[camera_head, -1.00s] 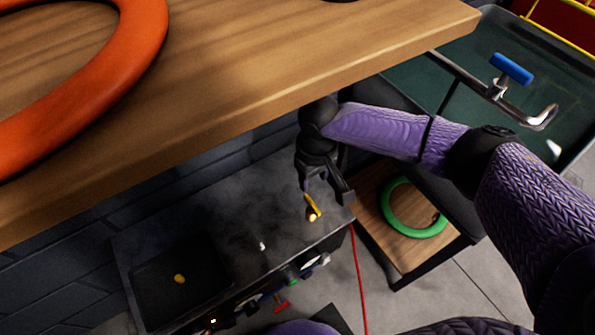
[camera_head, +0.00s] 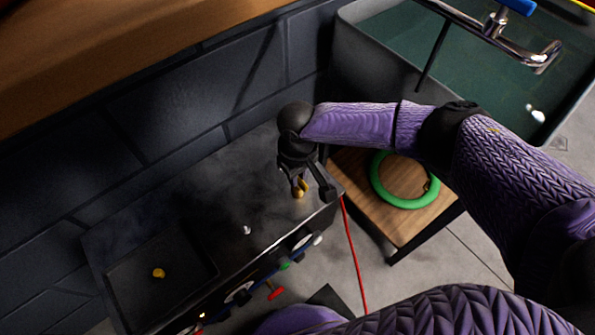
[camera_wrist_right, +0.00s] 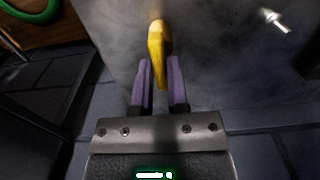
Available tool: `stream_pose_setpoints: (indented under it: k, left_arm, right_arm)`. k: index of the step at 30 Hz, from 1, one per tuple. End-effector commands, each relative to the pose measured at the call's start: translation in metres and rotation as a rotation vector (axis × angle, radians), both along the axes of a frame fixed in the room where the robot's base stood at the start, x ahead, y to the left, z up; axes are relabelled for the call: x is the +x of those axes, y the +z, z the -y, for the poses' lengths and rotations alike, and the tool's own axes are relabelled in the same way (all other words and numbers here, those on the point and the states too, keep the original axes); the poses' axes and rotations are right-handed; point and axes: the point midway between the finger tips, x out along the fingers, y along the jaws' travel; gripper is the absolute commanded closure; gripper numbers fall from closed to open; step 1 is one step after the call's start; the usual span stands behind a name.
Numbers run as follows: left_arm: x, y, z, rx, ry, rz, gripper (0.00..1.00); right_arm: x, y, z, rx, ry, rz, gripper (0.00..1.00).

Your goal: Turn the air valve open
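The air valve appears to be the small yellow lever (camera_head: 299,190) on top of the dark grey bench unit, near its right end. In the right wrist view the yellow lever (camera_wrist_right: 157,42) points toward me, its near tip between my purple finger pads. My right gripper (camera_head: 312,188) is over the lever, and its fingers (camera_wrist_right: 160,88) stand apart with a narrow gap beside the lever tip. No firm grip shows. The lever's base is partly hidden in the head view. My left gripper is not in view.
The unit's top (camera_head: 200,205) also carries a small silver fitting (camera_head: 247,230) and a recessed tray with a yellow piece (camera_head: 158,272). A green ring (camera_head: 405,180) lies on a wooden stool to the right. A water tank (camera_head: 370,50) stands behind. A red hose (camera_head: 354,255) hangs in front.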

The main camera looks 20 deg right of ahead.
Motion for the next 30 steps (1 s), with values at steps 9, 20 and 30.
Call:
stream_pose_setpoints:
  k: [9, 20, 30]
  left_arm:
    - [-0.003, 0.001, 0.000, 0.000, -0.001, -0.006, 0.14]
    - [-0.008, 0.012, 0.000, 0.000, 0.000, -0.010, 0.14]
    - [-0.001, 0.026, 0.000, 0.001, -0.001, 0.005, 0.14]
  right_arm:
    - [0.000, 0.000, 0.000, 0.000, 0.000, 0.000, 1.00]
    - [-0.001, 0.002, 0.000, 0.000, 0.096, -0.002, 1.00]
    - [-0.001, 0.001, 0.000, 0.002, 0.388, -0.002, 1.00]
